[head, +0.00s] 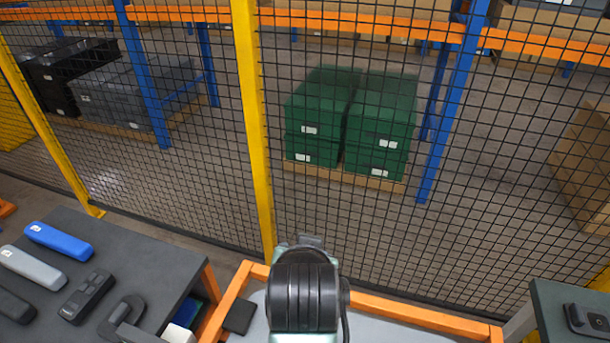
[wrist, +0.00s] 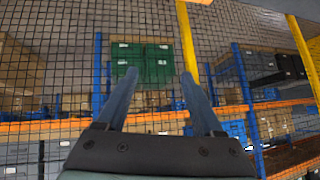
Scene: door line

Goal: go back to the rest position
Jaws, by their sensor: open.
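My gripper (wrist: 160,100) shows in the wrist view with its two fingers spread apart and nothing between them. It points toward the mesh fence and the shelving behind it. In the head view my arm rises at the bottom middle, in front of the fence; the fingers are hidden there.
A dark table (head: 150,258) at the left holds a blue case (head: 58,241), a grey case (head: 33,267) and black handles. A dark surface (head: 565,300) at the right holds a black device (head: 588,320). A yellow-posted mesh fence (head: 254,130) stands ahead. An orange-framed cart (head: 400,314) is below.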

